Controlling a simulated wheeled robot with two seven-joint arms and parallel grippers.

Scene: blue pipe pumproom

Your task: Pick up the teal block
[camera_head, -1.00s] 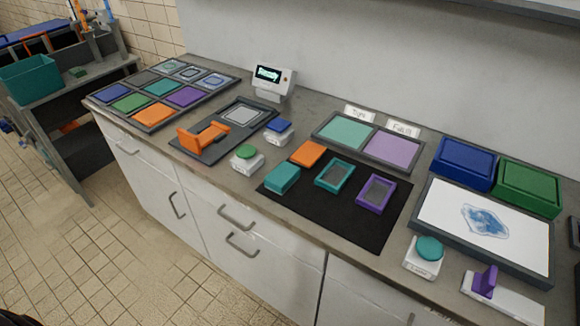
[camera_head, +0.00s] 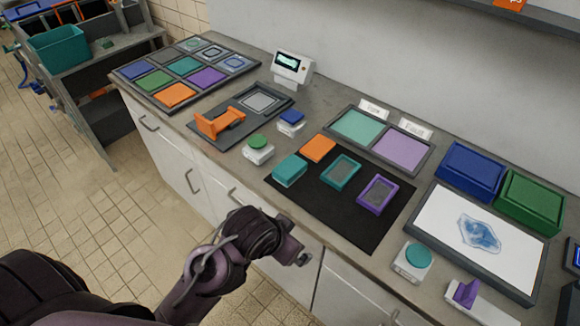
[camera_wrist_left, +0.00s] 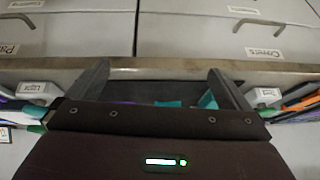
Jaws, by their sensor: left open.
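The teal block (camera_head: 290,170) lies at the left front corner of a black mat (camera_head: 330,223) on the counter. My left gripper (camera_head: 301,258) is in front of the counter, by the drawer fronts and below the block, apart from it. In the left wrist view the open fingers of my left gripper (camera_wrist_left: 160,84) point toward the counter edge with nothing between them. A teal patch beside the right finger, likely the block (camera_wrist_left: 208,99), is mostly hidden behind the gripper body. My right gripper is not in view.
An orange block (camera_head: 318,148), a teal frame (camera_head: 341,172) and a purple frame (camera_head: 378,194) share the mat. A green-button box (camera_head: 258,150) stands left of the block. The counter edge (camera_wrist_left: 150,66) lies beyond my fingers. The mat's front part is clear.

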